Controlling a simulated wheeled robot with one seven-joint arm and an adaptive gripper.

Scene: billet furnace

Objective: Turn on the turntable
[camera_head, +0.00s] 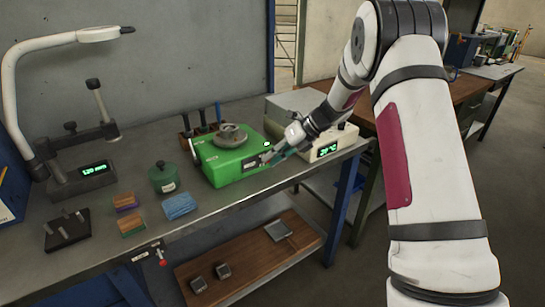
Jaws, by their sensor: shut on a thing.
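The turntable (222,165) is a green box with a round grey metal platter (230,134) on top. It stands on the grey workbench, right of the middle, with a light label on its front. A small green-lit spot shows near its right end. My gripper (268,157) is at the front right end of the green box, reaching in from the right. Its fingers are shut on a small part there. The fingers and wrist hide that part, so its shape cannot be made out.
A cream device (327,148) with a green display stands just right of my gripper. A dark green jar (163,178), a blue block (179,206) and a gauge with a display (93,171) are to the left. A tool rack (198,132) stands behind the turntable.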

